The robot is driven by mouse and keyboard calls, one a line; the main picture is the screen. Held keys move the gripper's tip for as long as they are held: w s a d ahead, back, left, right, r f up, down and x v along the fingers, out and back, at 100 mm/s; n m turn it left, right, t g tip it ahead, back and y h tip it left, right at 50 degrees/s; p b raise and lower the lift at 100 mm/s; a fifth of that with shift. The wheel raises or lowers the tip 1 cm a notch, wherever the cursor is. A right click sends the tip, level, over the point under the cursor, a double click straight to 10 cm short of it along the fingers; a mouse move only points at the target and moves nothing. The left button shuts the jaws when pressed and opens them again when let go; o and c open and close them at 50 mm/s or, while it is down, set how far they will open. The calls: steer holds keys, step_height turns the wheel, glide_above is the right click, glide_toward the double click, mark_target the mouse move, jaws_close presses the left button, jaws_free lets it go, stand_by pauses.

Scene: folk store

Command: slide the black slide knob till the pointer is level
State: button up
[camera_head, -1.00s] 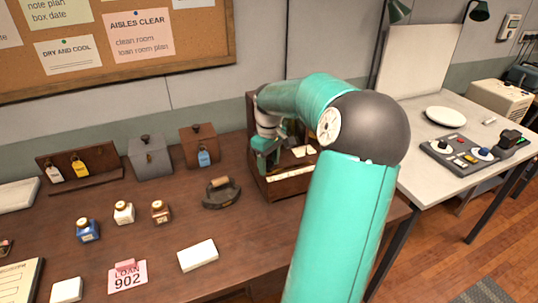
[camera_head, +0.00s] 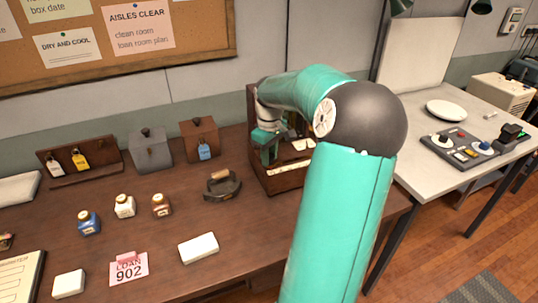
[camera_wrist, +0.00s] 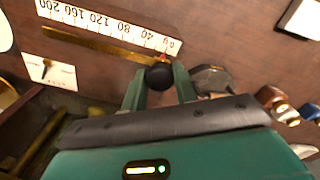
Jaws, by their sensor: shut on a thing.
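The black slide knob (camera_wrist: 158,77) shows in the wrist view at the low end of a white number scale (camera_wrist: 112,25), near the red mark by 0. A brass rail (camera_wrist: 95,45) runs beside the scale. My gripper (camera_wrist: 160,84) has its two green fingers on either side of the knob and is shut on it. A white card (camera_wrist: 48,71) with a small dark pointer (camera_wrist: 46,67) lies left of the knob; the pointer's exact tilt is too small to tell. In the head view my gripper (camera_head: 265,152) reaches into the wooden instrument (camera_head: 286,182), and my arm hides much of it.
A dark iron-like weight (camera_head: 222,186) stands left of the instrument. Small bottles (camera_head: 124,206), boxes (camera_head: 150,151) and a white block (camera_head: 198,248) are on the brown table. A grey control panel (camera_head: 462,148) and white plate (camera_head: 446,110) are on the right table.

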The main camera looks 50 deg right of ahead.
steer(key=shift+s+d, duration=0.35)
steer(key=shift+d, duration=0.25)
steer(key=shift+s+d, duration=0.35)
steer(key=shift+d, duration=0.2)
steer(key=o, duration=0.8)
step_height(320, 180, up, 7)
stand_by(0.5)
stand_by(0.4)
